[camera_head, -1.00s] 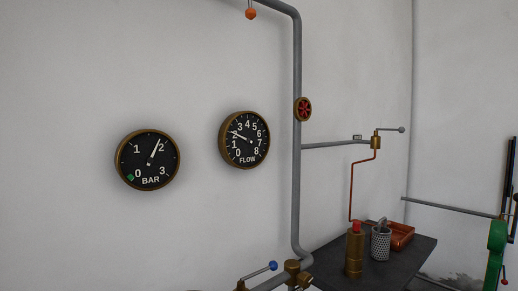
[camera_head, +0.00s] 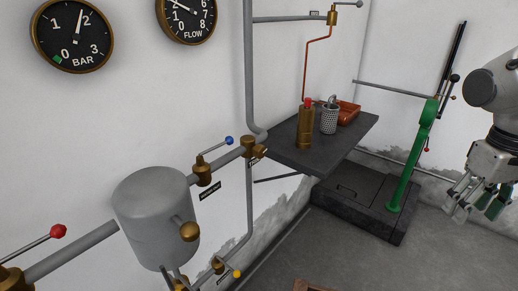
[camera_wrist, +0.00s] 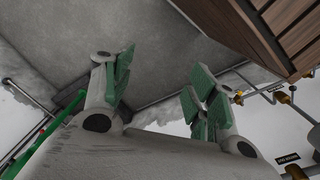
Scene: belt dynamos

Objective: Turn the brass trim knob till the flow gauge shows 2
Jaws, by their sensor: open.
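The flow gauge (camera_head: 186,14), black with a brass rim, is on the wall at the top edge. Its top is cut off; the visible needle part slants up-left, past the 1. A round brass knob (camera_head: 189,232), seemingly the trim knob, sticks out from the front of the grey tank (camera_head: 150,205) at lower left. My gripper (camera_head: 462,198) is at the right edge, open and empty, far from the knob. In the wrist view my gripper's green-padded fingers (camera_wrist: 158,88) stand apart with nothing between them.
The bar gauge (camera_head: 72,36) reads just under 2. Pipes with a blue-handled valve (camera_head: 204,172) and a red-handled lever (camera_head: 57,231) run beside the tank. A dark shelf (camera_head: 290,155) holds a brass bottle (camera_head: 306,128) and perforated cup. A green lever stand (camera_head: 408,165) is near my arm.

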